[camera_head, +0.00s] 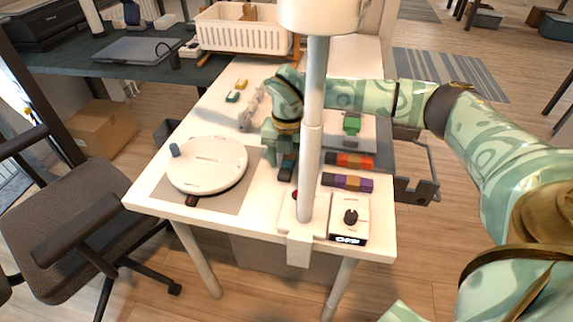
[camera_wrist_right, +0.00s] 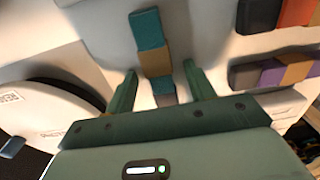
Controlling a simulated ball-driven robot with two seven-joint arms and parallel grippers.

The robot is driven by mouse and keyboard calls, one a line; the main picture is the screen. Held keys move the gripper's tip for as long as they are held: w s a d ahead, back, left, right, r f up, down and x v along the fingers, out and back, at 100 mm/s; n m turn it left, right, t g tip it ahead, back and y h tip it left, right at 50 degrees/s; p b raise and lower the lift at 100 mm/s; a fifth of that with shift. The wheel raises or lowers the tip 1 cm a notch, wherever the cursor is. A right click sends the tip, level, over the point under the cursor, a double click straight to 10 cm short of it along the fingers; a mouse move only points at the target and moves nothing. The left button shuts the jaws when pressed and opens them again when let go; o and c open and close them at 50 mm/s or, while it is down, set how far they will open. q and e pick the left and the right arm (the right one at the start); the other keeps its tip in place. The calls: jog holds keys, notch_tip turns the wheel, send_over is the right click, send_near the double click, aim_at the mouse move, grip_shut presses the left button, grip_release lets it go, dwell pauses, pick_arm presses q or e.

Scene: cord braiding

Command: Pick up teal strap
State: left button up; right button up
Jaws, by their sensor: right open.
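The teal strap (camera_wrist_right: 147,30), a short bundle with a tan band around its middle, lies on the pale surface in the right wrist view. In the head view a dark part of it (camera_head: 287,170) shows just below my right gripper (camera_head: 284,157). In the wrist view my right gripper (camera_wrist_right: 160,72) is open. Its two green fingers stand on either side of the strap's near end, with gaps left and right. I cannot tell the height of the fingertips over the strap. My left gripper is not in view.
An orange strap (camera_head: 348,160) and a purple strap (camera_head: 347,182) lie to the right. A white post (camera_head: 314,130) rises close beside the gripper. A round white device (camera_head: 207,165) sits left. A box with a knob (camera_head: 349,217) stands at the front edge.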

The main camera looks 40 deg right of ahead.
jog(key=shift+r, duration=0.15)
jog(key=shift+c, duration=0.3)
jog(key=c, duration=1)
